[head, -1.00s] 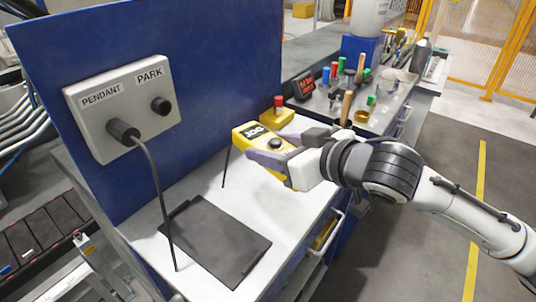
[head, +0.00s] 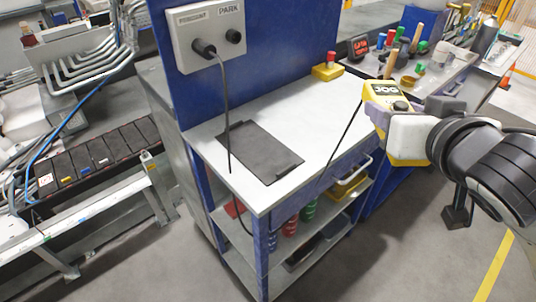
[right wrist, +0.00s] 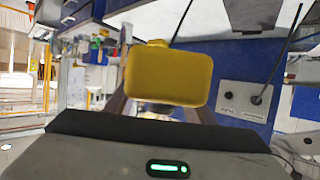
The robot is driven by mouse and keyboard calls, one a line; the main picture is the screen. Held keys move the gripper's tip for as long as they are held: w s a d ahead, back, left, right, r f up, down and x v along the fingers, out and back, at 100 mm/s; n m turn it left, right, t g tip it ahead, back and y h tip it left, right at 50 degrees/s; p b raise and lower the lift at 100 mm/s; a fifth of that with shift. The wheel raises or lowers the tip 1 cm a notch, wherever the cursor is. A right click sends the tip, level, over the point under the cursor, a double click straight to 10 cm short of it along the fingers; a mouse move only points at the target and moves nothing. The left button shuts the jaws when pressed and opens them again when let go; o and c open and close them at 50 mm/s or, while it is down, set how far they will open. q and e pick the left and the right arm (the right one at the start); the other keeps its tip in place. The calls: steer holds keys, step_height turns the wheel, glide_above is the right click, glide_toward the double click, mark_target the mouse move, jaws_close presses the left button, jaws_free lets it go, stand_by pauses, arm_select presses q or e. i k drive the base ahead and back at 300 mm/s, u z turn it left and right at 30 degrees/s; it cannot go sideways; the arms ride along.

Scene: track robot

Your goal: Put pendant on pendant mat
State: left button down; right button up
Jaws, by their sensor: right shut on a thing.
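The yellow pendant (head: 388,97), marked JOG with a black knob, is held in my right gripper (head: 400,125) in the head view. It is off the right side of the bench top, above the floor beside the bench. The right wrist view shows the pendant's yellow body (right wrist: 168,76) between the fingers. The dark grey pendant mat (head: 262,152) lies bare on the white bench top, left of the gripper. A black cable (head: 346,132) runs from the pendant down past the bench edge. My left gripper is not in view.
A grey socket box (head: 206,36) with PENDANT and PARK ports is on the blue back panel, with a cable plugged in. A yellow box with a red button (head: 327,70) stands at the back of the bench. A tool bench (head: 440,75) is behind.

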mark_target(257, 147)
steer(key=z, duration=1.85)
steer(key=k, duration=0.85)
steer(key=u, duration=1.45)
steer(key=i, duration=1)
steer(key=z, duration=0.05)
